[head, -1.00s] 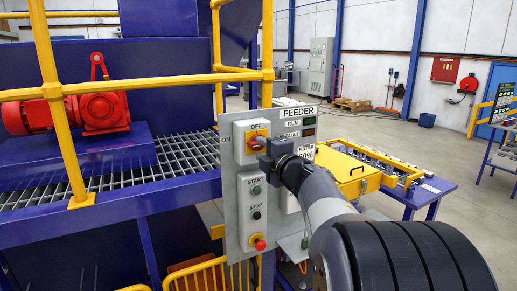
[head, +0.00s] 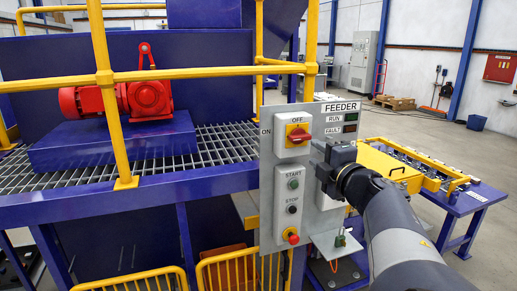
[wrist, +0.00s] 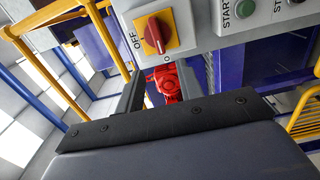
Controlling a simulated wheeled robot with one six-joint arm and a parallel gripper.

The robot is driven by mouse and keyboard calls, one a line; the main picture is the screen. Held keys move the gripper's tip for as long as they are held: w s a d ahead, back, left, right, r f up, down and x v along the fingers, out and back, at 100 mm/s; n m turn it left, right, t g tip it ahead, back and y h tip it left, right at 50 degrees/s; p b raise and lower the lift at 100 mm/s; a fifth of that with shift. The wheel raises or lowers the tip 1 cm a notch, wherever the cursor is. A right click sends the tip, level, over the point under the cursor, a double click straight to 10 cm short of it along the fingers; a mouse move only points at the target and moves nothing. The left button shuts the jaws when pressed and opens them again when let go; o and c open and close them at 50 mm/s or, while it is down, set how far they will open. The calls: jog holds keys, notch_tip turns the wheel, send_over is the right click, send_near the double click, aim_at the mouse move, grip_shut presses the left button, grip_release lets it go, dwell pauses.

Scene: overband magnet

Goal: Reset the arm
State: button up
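My gripper (head: 322,155) is in front of the FEEDER control panel (head: 271,190), just right of and slightly below the rotary switch. In the wrist view my gripper (wrist: 160,82) shows two dark fingers standing apart, with nothing between them; a red motor shows through the gap from far behind. The red rotary switch (head: 298,134) sits on a yellow plate, with OFF above and ON at its left. Its handle lies roughly level, along the line towards ON. The switch also shows in the wrist view (wrist: 157,33), beyond the fingertips and apart from them.
Below the switch are a green START button (head: 293,184), a black STOP button (head: 292,209) and a red button (head: 292,236). Yellow railings (head: 107,110) and a grating stand left. A blue table (head: 462,203) with yellow parts is at right. Open floor lies behind it.

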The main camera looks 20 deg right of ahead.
aim_at(297, 138)
jog(key=w, duration=1)
jog(key=shift+w+a, duration=0.2)
jog(key=shift+s, duration=0.1)
jog(key=s, duration=1.1)
jog(key=w, duration=1.1)
jog(key=shift+w+r+m+p, duration=0.2)
jog(key=shift+m+p, duration=0.2)
jog(key=shift+p, duration=0.15)
jog(key=shift+s+r+m+p, duration=0.2)
jog(key=shift+m+p, duration=0.45)
jog(key=shift+m, duration=0.45)
jog(key=shift+w+d+m+p, duration=0.1)
jog(key=shift+m+p, duration=0.55)
jog(key=shift+m, duration=0.65)
